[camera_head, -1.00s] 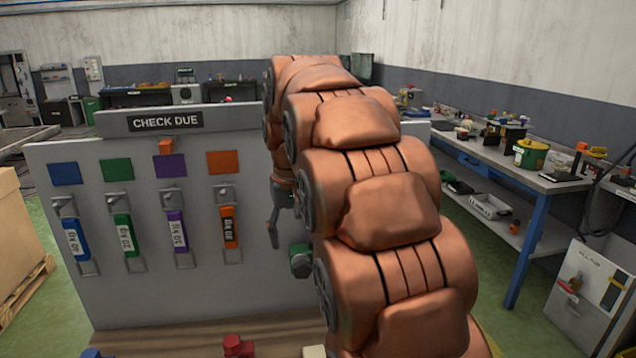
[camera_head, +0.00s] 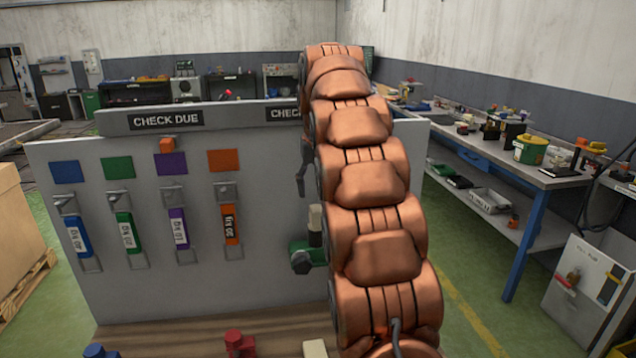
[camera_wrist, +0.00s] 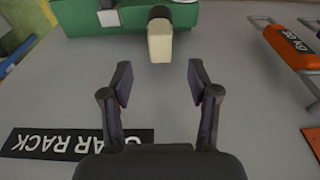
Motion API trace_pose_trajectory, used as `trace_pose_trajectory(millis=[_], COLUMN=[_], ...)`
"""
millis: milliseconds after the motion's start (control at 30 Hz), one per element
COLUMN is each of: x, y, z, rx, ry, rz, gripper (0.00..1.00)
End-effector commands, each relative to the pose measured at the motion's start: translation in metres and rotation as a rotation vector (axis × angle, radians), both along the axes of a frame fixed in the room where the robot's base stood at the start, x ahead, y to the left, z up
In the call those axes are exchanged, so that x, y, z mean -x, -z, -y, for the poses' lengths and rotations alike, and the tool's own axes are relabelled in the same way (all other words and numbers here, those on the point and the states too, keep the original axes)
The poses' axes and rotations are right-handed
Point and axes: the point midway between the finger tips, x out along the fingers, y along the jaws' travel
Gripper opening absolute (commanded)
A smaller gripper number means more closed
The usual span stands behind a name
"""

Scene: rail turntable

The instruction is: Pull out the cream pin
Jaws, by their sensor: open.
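The cream pin (camera_wrist: 160,45) sits in a dark collar on a green fixture (camera_wrist: 215,18) in the wrist view. In the head view the cream pin (camera_head: 315,217) stands up from the green fixture (camera_head: 303,248) on the panel, beside my arm. My gripper (camera_wrist: 159,82) is open and empty. Its two fingertips point towards the pin, one to each side of its line, with a gap short of the pin's end. In the head view only a dark part of my gripper shows left of the arm; the arm hides the rest.
The grey panel (camera_head: 120,285) carries blue, green, purple and orange (camera_head: 230,224) tags on brackets. Blue, red (camera_head: 238,343) and cream (camera_head: 315,348) pieces show at the wooden ledge below. A cluttered workbench (camera_head: 545,178) stands right, with open green floor before it.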

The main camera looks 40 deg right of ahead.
Motion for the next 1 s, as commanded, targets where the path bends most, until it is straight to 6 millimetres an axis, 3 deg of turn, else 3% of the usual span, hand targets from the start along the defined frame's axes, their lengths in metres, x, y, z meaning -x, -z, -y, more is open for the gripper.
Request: trace_pose_trajectory(millis=[600, 1000], x=[-0.006, -0.008], y=[0.053, 0.068], z=[0.003, 0.004], rx=[-0.002, -0.002], ry=[0.002, 0.001], rz=[-0.003, -0.001], gripper=[0.60, 0.60])
